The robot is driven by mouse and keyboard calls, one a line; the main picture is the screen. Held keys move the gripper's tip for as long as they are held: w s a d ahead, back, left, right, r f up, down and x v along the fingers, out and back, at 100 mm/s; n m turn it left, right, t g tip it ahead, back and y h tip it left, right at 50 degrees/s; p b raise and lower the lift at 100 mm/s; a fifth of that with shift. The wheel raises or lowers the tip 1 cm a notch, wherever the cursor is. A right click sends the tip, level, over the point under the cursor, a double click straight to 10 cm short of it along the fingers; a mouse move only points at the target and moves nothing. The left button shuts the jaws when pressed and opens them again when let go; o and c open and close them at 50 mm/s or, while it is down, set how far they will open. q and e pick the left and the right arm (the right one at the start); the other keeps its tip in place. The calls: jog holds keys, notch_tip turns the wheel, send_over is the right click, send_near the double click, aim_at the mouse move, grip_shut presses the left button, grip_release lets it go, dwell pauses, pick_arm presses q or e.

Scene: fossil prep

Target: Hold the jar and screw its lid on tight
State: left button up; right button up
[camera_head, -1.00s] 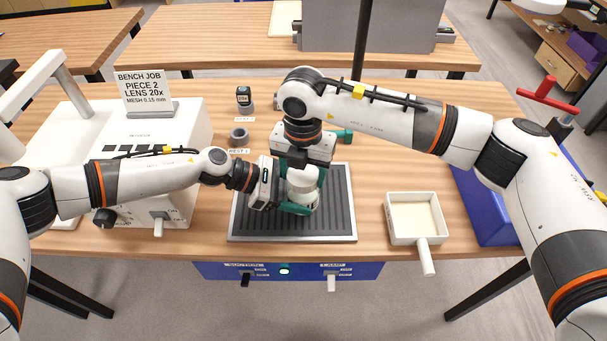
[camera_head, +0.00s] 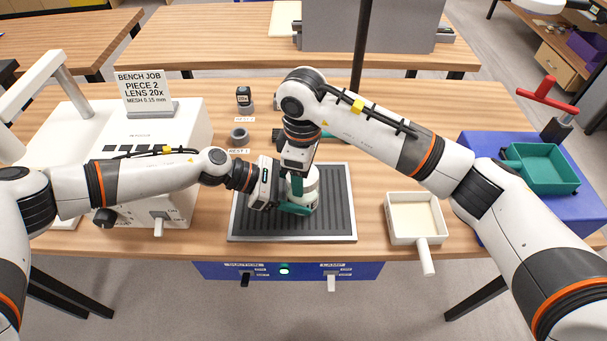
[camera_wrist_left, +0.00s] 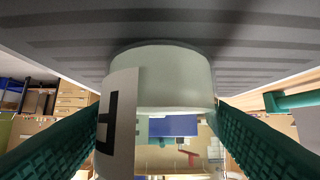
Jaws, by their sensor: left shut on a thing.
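The jar (camera_head: 310,185) is a small whitish jar standing on the dark ribbed mat (camera_head: 335,215). In the left wrist view the jar (camera_wrist_left: 160,78) is a pale cylinder with a white label bearing a black letter, between teal fingers. My left gripper (camera_head: 290,204) comes from the left and is shut on the jar low down. My right gripper (camera_head: 298,180) points down over the jar's top, one teal finger showing beside it. The right gripper hides the lid and the jar's mouth, so I cannot tell the lid's seating or whether those fingers grip it.
A white tray with a handle (camera_head: 412,236) lies right of the mat. A blue box with a teal bin (camera_head: 542,168) stands at the far right. A white machine with a sign (camera_head: 142,92) fills the left. Small dark parts (camera_head: 240,135) sit behind the mat.

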jog(key=o, duration=0.4)
jog(key=shift+o, duration=0.2)
jog(key=shift+r, duration=1.75)
